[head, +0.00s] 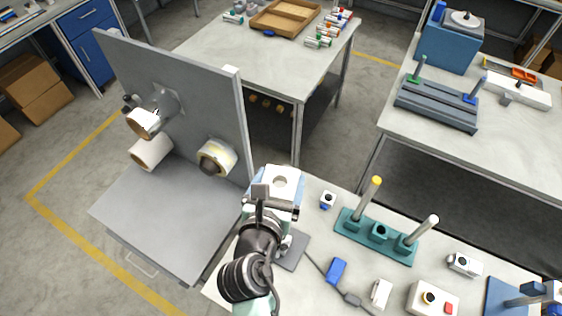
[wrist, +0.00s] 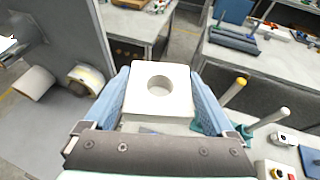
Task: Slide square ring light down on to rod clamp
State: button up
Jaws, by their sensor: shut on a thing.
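The square ring light is a white square block with a round hole through it. It shows in the head view (head: 293,173) and in the wrist view (wrist: 182,90). My gripper (head: 280,190) is shut on it, with blue fingers along its left and right sides in the wrist view (wrist: 158,88). The light is held over the near bench, its face roughly upward. I cannot make out the rod clamp for certain; a grey base plate (head: 293,252) shows partly below my gripper, and my arm and the light hide what lies beneath.
A teal stand (head: 378,236) with a yellow-topped rod and a white-topped rod is to the right. A grey upright panel (head: 190,100) with reels stands left.

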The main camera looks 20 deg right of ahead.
jog(key=shift+d+f+b, duration=0.15)
jog(key=shift+f+b, duration=2.35)
jog(key=shift+b, duration=0.8)
jog(key=shift+f+b, duration=1)
jog(key=shift+f, duration=1.1)
jog(key=shift+f+b, duration=1.45)
jog(key=shift+f, duration=1.1)
jog(key=shift+f, duration=0.1)
jog(key=shift+f+b, duration=1.6)
jog(key=shift+f, duration=0.75)
jog(key=shift+f, duration=0.1)
jog(key=shift+f+b, duration=1.65)
jog(key=shift+f, duration=0.8)
